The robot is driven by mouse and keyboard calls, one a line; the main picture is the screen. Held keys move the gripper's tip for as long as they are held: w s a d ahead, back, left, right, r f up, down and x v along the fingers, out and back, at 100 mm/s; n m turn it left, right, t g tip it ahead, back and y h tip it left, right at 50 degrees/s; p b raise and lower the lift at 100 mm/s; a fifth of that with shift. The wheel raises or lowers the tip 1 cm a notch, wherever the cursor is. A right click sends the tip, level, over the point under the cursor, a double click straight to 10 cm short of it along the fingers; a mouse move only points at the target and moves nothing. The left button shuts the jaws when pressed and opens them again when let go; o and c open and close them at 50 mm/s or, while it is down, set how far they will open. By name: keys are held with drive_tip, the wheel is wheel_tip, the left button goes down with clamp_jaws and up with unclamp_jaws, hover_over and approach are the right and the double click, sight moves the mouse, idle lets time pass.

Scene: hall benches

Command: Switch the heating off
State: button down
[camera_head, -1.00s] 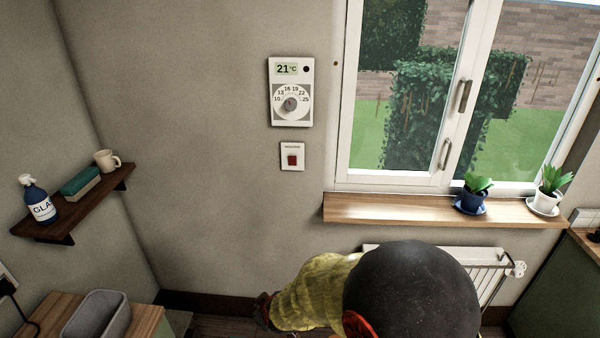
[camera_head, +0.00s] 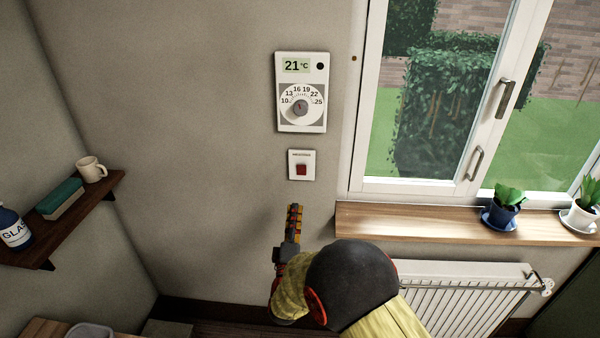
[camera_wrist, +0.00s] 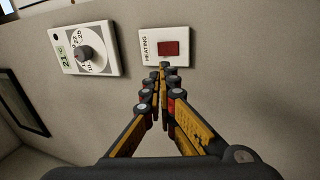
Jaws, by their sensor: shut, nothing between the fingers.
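The heating switch (camera_head: 301,165) is a small white wall plate with a red rocker, under the thermostat. In the wrist view the switch plate (camera_wrist: 164,46) reads "HEATING", and its red rocker (camera_wrist: 169,48) shows clear of my fingers. The thermostat (camera_head: 301,92) is a white panel with a dial and a display reading 21 °C. It also shows in the wrist view (camera_wrist: 87,48). My gripper (camera_head: 294,208) is shut and empty, pointing up just below the switch. In the wrist view my fingertips (camera_wrist: 164,66) overlap the plate's lower edge; I cannot tell whether they touch it.
A window stands to the right, with a wooden sill (camera_head: 420,222) bearing a blue potted plant (camera_head: 503,208) and a white one. A radiator (camera_head: 470,290) hangs below it.

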sight(299, 167)
drive_tip(key=shift+w, duration=0.1)
drive_tip(key=shift+w, duration=0.1)
idle(0.3)
drive_tip(key=b+x, duration=0.2)
drive_tip(key=x, duration=1.1)
drive_tip(key=shift+w, duration=0.35)
drive_tip(key=shift+r, duration=0.1)
drive_tip(key=shift+r, duration=0.1)
drive_tip(key=shift+w+r+p, duration=0.15)
drive_tip(key=shift+r+p, duration=0.05)
drive_tip(key=shift+p, duration=0.3)
drive_tip(key=shift+w+r+g+p, duration=0.25)
drive_tip(key=shift+g+p, duration=0.45)
drive_tip(key=shift+p, duration=0.2)
drive_tip(key=shift+f+b, duration=0.3)
drive_tip(key=shift+f, duration=0.05)
